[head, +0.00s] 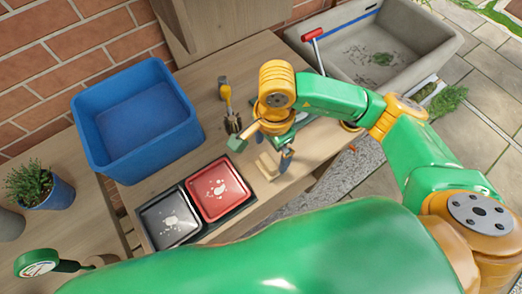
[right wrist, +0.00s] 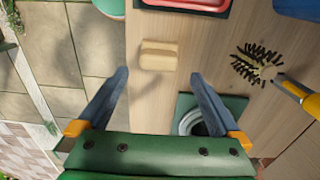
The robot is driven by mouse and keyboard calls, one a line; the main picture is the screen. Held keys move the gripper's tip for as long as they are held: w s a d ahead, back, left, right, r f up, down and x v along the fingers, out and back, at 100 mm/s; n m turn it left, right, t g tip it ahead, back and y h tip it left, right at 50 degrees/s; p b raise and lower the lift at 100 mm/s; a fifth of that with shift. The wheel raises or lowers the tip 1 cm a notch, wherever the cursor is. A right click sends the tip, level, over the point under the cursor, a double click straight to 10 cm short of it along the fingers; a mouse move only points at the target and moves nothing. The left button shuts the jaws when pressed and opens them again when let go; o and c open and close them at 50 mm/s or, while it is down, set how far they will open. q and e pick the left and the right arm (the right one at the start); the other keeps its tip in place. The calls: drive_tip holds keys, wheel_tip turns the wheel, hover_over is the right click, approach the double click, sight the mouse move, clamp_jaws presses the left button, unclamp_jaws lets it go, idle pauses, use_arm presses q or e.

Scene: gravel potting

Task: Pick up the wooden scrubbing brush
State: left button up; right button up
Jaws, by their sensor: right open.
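The wooden scrubbing brush (head: 267,167) is a small pale tan block lying on the wooden bench, right of the red tray. In the right wrist view the brush (right wrist: 158,56) lies flat, just beyond the fingertips and roughly centred between them. My right gripper (head: 263,152) is open and empty above the bench, close to the brush. In the right wrist view its two grey-blue fingers (right wrist: 159,76) are spread wider than the brush, with none of it visibly between them. My left gripper does not show.
A red tray (head: 219,189) and a black tray (head: 170,219) lie left of the brush. A blue tub (head: 137,125) stands behind them. A yellow-handled bristle brush (head: 228,98) lies behind the gripper. A stone sink (head: 440,40) is at the back right. Bare bench surrounds the scrubbing brush.

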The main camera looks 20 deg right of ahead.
sight(269, 160)
drive_tip(key=shift+w+f+b, duration=0.25)
drive_tip(key=shift+f+b, duration=0.05)
drive_tip(key=shift+f, duration=0.5)
drive_tip(key=shift+s, duration=0.15)
drive_tip(key=shift+s+f, duration=0.2)
drive_tip(key=shift+s, duration=0.1)
drive_tip(key=f, duration=0.2)
drive_tip(key=f+p, duration=0.1)
drive_tip(key=f, duration=0.1)
drive_tip(key=f+p, duration=0.1)
drive_tip(key=shift+a+f, duration=0.25)
drive_tip(key=shift+f, duration=0.4)
drive_tip(key=c, duration=1.3)
wheel_tip(269, 160, up, 4)
drive_tip(key=p, duration=0.3)
drive_tip(key=shift+f, duration=0.15)
use_arm(q)
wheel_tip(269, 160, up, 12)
drive_tip(key=p, duration=0.8)
use_arm(e)
drive_tip(key=s+d+r, duration=0.1)
drive_tip(key=s+r, duration=0.8)
drive_tip(key=s, duration=0.5)
drive_tip(key=shift+d+r, duration=0.15)
drive_tip(key=shift+d, duration=0.25)
